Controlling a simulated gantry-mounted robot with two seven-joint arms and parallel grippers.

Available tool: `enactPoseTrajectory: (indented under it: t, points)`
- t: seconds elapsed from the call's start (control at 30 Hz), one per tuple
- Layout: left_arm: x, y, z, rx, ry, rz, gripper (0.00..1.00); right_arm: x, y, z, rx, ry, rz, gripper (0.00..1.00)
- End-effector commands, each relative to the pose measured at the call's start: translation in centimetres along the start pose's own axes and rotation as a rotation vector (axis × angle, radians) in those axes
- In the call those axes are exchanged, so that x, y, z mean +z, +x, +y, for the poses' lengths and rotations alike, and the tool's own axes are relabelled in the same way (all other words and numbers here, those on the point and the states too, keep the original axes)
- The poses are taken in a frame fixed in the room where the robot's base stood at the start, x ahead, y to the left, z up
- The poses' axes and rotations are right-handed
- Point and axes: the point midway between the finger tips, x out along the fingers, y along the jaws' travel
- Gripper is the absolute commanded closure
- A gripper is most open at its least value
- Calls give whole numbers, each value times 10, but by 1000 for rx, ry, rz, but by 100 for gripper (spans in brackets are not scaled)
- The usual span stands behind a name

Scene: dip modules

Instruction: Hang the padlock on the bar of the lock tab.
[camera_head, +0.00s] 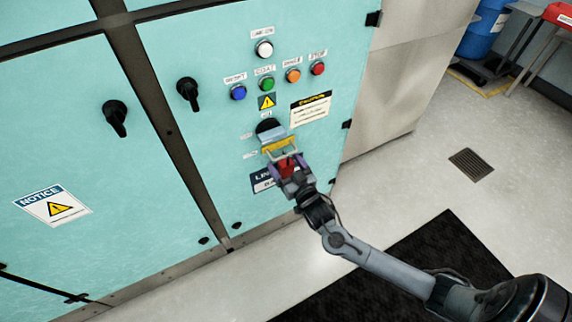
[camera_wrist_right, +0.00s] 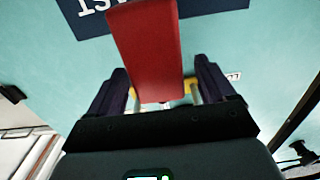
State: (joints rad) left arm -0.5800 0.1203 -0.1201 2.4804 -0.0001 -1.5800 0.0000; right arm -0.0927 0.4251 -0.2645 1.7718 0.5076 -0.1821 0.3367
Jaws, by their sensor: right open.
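The red padlock (camera_head: 287,169) is at the front of the teal cabinet, its pale metal shackle up against the yellow lock tab (camera_head: 279,146). I cannot tell for sure whether the shackle is around the bar. My right gripper (camera_head: 287,164) is at the padlock, with its dark purple fingers on either side. In the right wrist view the red padlock body (camera_wrist_right: 147,50) stands between the open fingers (camera_wrist_right: 163,85), with gaps beside it. Part of the yellow tab (camera_wrist_right: 189,87) and the shackle show behind it. My left gripper is not in view.
Above the tab are a black rotary switch (camera_head: 268,127) and a row of coloured buttons, with the green button (camera_head: 267,84) among them. Two black handles, one the left handle (camera_head: 115,116), stick out of the cabinet doors. A black mat (camera_head: 440,245) lies on the floor.

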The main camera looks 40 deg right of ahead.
Motion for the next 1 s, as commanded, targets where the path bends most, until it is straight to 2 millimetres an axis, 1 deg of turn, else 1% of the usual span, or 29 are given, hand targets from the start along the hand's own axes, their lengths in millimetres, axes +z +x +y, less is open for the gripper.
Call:
enactPoseTrajectory:
  t: [0.17,0.27,0.5,0.7,0.9,1.0]
  points:
    - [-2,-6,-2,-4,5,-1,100,-1,-8,0,0,1,-2,17]
    - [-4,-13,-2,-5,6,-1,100,-2,-21,0,0,1,-4,17]
    - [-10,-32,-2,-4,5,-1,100,-3,-62,0,0,1,-3,17]
    - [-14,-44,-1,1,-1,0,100,-2,-91,0,0,1,-2,17]
    - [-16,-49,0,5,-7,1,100,-2,-106,0,0,0,0,17]
    - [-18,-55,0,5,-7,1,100,-6,-110,0,0,-1,-3,17]
